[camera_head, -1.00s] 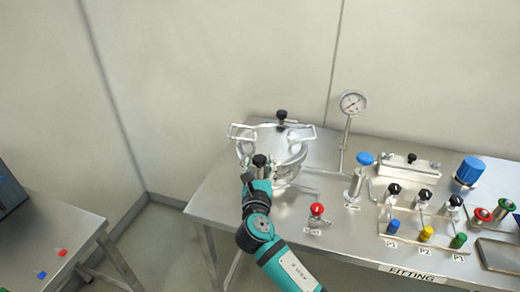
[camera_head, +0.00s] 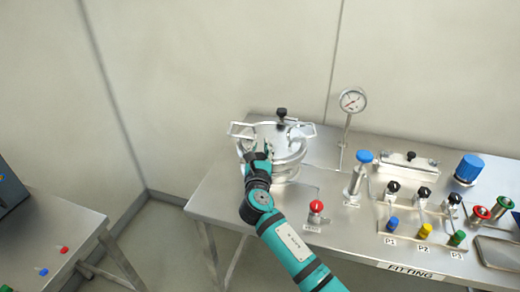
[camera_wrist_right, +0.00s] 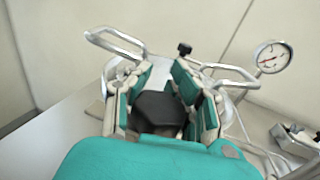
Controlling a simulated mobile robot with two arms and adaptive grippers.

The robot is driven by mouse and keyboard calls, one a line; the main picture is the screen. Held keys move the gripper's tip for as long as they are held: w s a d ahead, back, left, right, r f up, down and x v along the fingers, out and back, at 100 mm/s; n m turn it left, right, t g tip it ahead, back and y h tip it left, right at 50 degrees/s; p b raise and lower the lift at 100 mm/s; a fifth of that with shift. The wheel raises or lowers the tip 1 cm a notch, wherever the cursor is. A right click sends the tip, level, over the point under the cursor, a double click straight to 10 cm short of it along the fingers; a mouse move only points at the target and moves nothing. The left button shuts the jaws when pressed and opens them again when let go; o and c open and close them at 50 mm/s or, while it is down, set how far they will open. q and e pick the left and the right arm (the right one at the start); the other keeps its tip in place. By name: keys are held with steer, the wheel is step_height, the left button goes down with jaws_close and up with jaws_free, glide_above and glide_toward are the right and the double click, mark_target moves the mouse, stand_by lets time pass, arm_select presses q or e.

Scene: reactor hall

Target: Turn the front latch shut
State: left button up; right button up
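The round metal vessel (camera_head: 290,165) with a lid and side handles stands at the left end of the steel bench. A black knob (camera_head: 281,113) shows at its back rim, also in the right wrist view (camera_wrist_right: 184,48). The front latch's black knob (camera_wrist_right: 160,108) sits between the fingers of my right gripper (camera_wrist_right: 163,85). The fingers are apart on either side of it; firm contact is not clear. In the head view my right gripper (camera_head: 258,158) is at the vessel's front and hides most of the front latch. My left gripper is out of view.
A pressure gauge (camera_head: 352,100) stands on a post behind and right of the vessel. A red-knobbed valve (camera_head: 316,207) and a blue-topped valve (camera_head: 362,158) are to the right. Coloured fittings (camera_head: 425,231) fill the bench's right part. A second table (camera_head: 60,222) is at left.

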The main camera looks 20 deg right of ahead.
jaws_close()
steer(key=shift+w+f, duration=0.1)
